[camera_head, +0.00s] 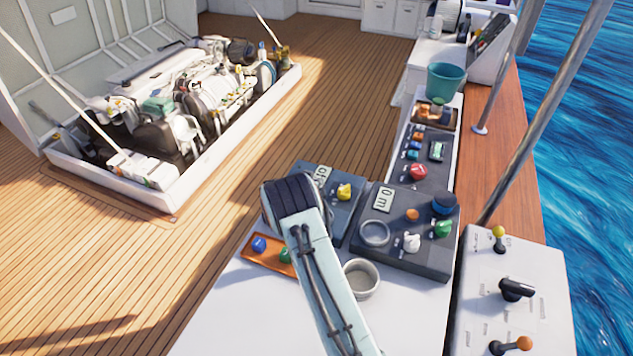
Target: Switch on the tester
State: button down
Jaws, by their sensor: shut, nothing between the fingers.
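Two dark grey instrument boxes stand side by side on the white counter, and I cannot tell from their small labels which is the tester. The right box (427,262) has a white display marked like "0 m", a round grey-rimmed cup, and orange, blue, green and white knobs. The left box (338,223) has a small white display and a yellow knob (344,191). My arm reaches up from the bottom, and its dark end covers part of the left box. My gripper's fingers are not visible, hidden behind or below the arm.
An orange tray (262,262) with blue and green pieces lies left of my arm. A round grey cup (360,279) stands right of it. A panel with levers (512,300) is at right. A teal bucket (446,80) stands farther back. An open engine hatch (170,180) is at left.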

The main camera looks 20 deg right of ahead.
dwell(0.3)
jog(key=shift+w+d+f+g+y, duration=0.15)
jog(key=shift+d+f+g+y, duration=0.1)
jog(key=shift+g+y, duration=0.2)
jog(key=shift+a+f, duration=0.1)
